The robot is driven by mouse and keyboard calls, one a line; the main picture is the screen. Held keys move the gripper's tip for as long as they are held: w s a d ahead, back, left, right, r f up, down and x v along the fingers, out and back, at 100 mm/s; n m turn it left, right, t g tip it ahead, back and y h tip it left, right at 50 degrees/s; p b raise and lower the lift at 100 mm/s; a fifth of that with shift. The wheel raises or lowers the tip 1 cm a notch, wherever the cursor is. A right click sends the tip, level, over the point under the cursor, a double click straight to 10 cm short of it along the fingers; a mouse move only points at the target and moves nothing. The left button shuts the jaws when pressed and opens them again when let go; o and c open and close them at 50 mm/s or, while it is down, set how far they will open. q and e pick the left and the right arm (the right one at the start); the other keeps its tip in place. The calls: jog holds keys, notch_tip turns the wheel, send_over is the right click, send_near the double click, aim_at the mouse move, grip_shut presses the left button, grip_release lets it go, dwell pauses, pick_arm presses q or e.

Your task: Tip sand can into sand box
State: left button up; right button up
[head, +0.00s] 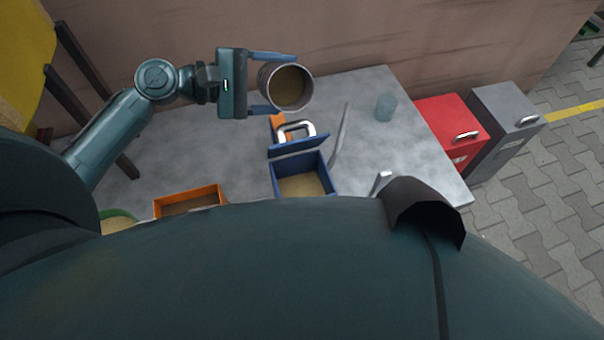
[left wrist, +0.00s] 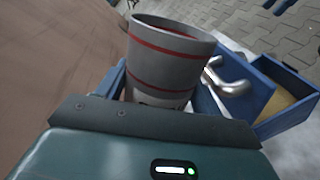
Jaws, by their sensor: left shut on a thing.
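The sand can (head: 268,86) is a grey metal can with sand inside. In the left wrist view the can (left wrist: 166,65) shows red bands and stands between the fingers. My left gripper (head: 274,84) is shut on it and holds it at the back of the table. The sand box (head: 322,182) is blue, has its lid open and holds sand. The can is behind the box and a little to its left, apart from it. The box (left wrist: 290,122) also shows at the right of the left wrist view. My right gripper is not in view.
An orange tray (head: 188,203) is at the front left of the grey table (head: 412,152). Red (head: 450,124) and grey (head: 505,120) cabinets adjoin the table's right edge. A wall (head: 400,40) rises behind.

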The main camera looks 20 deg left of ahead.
aim_at(283, 84)
pick_arm(q)
jog(key=shift+r+m+t+b, duration=0.3)
jog(key=shift+r+m+b, duration=0.1)
jog(key=shift+m+b, duration=0.1)
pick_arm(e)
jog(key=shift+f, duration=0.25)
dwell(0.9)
pick_arm(q)
jog(key=shift+f+m+y+b, duration=0.2)
jog(key=shift+m+y+b, duration=0.15)
jog(key=shift+b, duration=0.4)
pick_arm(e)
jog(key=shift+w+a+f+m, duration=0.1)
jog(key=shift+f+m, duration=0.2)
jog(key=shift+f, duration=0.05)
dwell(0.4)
pick_arm(q)
jog(key=shift+s+m+b, duration=0.1)
jog(key=shift+m+b, duration=0.15)
jog(key=shift+b, duration=0.3)
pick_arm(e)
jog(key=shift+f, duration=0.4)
pick_arm(q)
jog(key=shift+s+d, duration=0.1)
jog(key=shift+d, duration=0.05)
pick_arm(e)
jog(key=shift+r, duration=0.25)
